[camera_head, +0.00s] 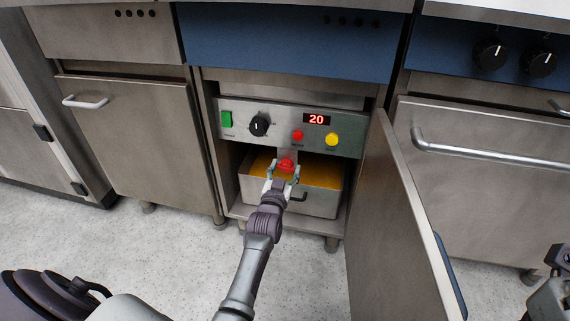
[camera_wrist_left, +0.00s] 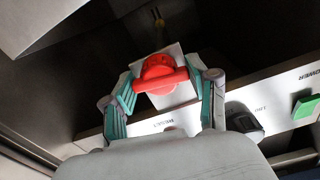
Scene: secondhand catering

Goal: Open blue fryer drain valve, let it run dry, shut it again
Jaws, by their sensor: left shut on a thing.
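The blue fryer (camera_head: 290,45) stands in the middle of the row, its lower compartment open. A red drain valve handle (camera_head: 286,163) sits below the fryer's control panel (camera_head: 345,143). My left gripper (camera_head: 283,172) is shut on this handle. In the left wrist view the red handle (camera_wrist_left: 159,72) has its bar nearly crosswise between the teal fingers (camera_wrist_left: 162,95). A steel pan (camera_head: 320,208) with orange-brown oil in it stands under the valve. The gripper hides the spout, so I cannot tell whether oil is flowing. Part of my right gripper (camera_head: 558,262) shows at the right edge.
The fryer's door (camera_head: 395,220) stands open on the right, reaching toward me. The panel has a green switch (camera_head: 226,119), a black knob (camera_head: 259,125), a display reading 20 (camera_head: 316,120), and red and yellow buttons. The floor (camera_head: 170,250) in front is clear.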

